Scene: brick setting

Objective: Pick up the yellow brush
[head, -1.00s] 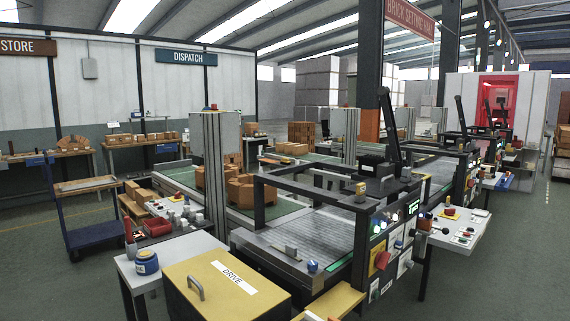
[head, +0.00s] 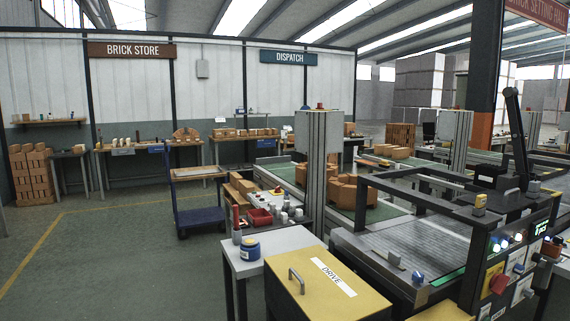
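I cannot make out a yellow brush in the head view. Small tools and bottles on the bench beside the machine (head: 292,222) and on the far benches are too small to tell apart. Neither of my grippers is in view.
A yellow-topped DRIVE cabinet (head: 342,296) stands in front. A grey side table (head: 282,248) left of it holds a blue jar (head: 250,249). The conveyor machine (head: 420,250) fills the right. A blue trolley (head: 201,216) stands beyond. The floor at left (head: 120,265) is free.

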